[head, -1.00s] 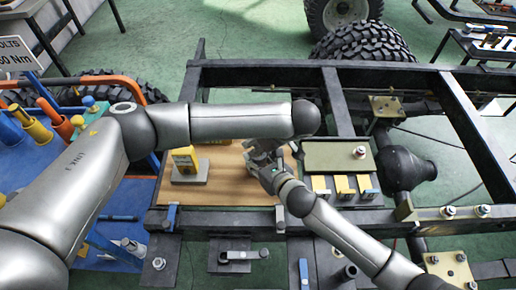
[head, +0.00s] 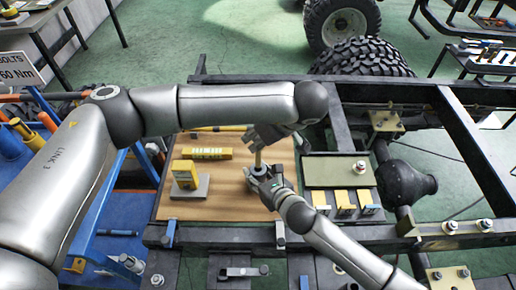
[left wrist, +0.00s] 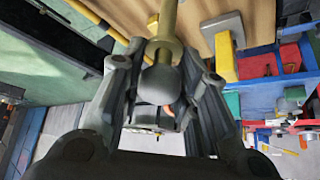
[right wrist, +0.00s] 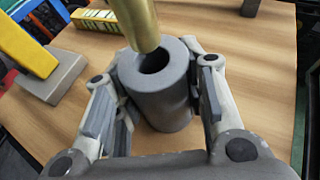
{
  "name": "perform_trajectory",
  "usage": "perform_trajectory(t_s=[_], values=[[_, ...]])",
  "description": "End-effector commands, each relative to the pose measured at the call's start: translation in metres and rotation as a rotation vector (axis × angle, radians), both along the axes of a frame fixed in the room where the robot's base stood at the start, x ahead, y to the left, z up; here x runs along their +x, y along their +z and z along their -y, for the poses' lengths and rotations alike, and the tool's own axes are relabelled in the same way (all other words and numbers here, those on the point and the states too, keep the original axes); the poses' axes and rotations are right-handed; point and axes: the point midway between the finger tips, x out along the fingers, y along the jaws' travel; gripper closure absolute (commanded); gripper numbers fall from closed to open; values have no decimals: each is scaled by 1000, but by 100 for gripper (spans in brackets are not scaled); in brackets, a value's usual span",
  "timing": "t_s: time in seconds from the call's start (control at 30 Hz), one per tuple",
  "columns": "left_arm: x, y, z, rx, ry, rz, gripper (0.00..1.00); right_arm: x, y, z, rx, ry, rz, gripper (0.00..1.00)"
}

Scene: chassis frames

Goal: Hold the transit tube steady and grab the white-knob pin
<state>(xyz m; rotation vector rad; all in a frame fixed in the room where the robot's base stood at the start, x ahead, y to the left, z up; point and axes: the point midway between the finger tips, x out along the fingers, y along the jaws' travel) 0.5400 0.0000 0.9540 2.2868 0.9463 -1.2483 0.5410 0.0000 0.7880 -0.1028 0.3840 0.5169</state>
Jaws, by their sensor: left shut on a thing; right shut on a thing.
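My right gripper (head: 262,177) is shut on the grey transit tube (right wrist: 160,95), which stands upright on the wooden board with its round bore facing up. My left gripper (head: 267,135) is above it, shut on the rounded knob (left wrist: 158,84) of the pin; the knob looks grey in the shade. The pin's brass shaft (right wrist: 132,25) hangs down from the knob and also shows in the head view (head: 258,158). Its lower end is visible at the mouth of the bore, apparently just above it and slightly left in the right wrist view. The fingers partly hide the knob.
The wooden board (head: 220,208) lies on the dark chassis frame (head: 400,82). A yellow block on a grey base (head: 186,176) and a yellow bar (head: 207,153) are left of the tube. Several yellow-topped blocks (head: 345,199) stand right of it. The board's front is clear.

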Motion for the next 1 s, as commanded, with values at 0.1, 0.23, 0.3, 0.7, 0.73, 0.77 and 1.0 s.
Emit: perform_trajectory(t_s=[0.1, 0.23, 0.3, 0.7, 0.73, 0.77, 1.0], values=[[1, 13, 0, 0, 0, 2, 100, 0, -1, 0, -1, 0, -2, 88], [0, 17, 0, 1, 1, -1, 100, -1, -1, 0, -1, 0, -2, 88], [0, 17, 0, 1, 1, -1, 100, 0, -1, 0, -1, 0, -2, 88], [0, 17, 0, 1, 1, -1, 100, 0, -1, 0, -1, 0, -1, 37], [0, 17, 0, 1, 1, -1, 100, 0, -1, 0, -1, 0, -1, 37], [0, 17, 0, 1, 1, -1, 100, 0, 0, 0, -1, 0, -1, 37], [0, 17, 0, 1, 1, -1, 100, -2, 1, 2, 0, 0, 0, 37]])
